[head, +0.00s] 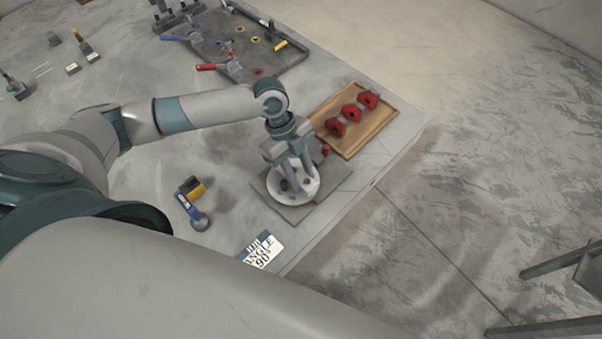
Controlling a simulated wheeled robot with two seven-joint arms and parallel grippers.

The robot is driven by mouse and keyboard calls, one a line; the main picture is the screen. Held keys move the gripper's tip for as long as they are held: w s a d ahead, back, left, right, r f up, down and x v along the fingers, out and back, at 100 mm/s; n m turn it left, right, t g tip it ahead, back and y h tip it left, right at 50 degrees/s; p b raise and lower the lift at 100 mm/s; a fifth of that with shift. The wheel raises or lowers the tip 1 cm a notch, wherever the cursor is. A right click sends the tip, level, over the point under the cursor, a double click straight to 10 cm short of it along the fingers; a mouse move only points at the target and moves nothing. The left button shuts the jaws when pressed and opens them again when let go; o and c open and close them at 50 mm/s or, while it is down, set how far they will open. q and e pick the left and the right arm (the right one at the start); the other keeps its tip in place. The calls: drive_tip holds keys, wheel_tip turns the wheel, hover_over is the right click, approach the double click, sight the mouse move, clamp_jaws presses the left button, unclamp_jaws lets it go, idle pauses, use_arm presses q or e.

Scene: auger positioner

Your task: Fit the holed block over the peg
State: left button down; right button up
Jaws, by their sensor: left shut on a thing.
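My left gripper (296,176) points down over a pale round disc (287,199) on a square grey plate (259,185), near the table's right edge. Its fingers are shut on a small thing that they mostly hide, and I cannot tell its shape. Dark round spots show on the disc by the fingertips; I cannot tell whether they are pegs or holes. A small red piece (325,149) shows just right of the gripper. Three red blocks with dark holes, near (336,127), middle (352,114) and far (369,99), sit in a row on a wooden tray (383,125). My right gripper is out of view.
A yellow and blue tool (188,195) lies left of the plate. A printed card (261,250) lies near the front edge. A dark tray (290,65) with red- and blue-handled clamps stands at the back. Table space between them is clear.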

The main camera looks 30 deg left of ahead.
use_arm(q)
drive_tip(key=shift+f+b, duration=0.6)
drive_tip(key=shift+f, duration=0.75)
idle(0.5)
drive_tip(key=c, duration=1.3)
unclamp_jaws()
drive_tip(key=shift+c, duration=0.2)
drive_tip(key=shift+o, duration=0.7)
drive_tip(key=shift+w+a+r, duration=0.1)
drive_tip(key=shift+a+r, duration=0.15)
drive_tip(key=shift+r, duration=0.3)
drive_tip(key=b+v, duration=0.4)
drive_tip(key=v, duration=1.2)
drive_tip(key=shift+r, duration=0.2)
drive_tip(key=shift+d+f, duration=0.1)
drive_tip(key=shift+d, duration=0.1)
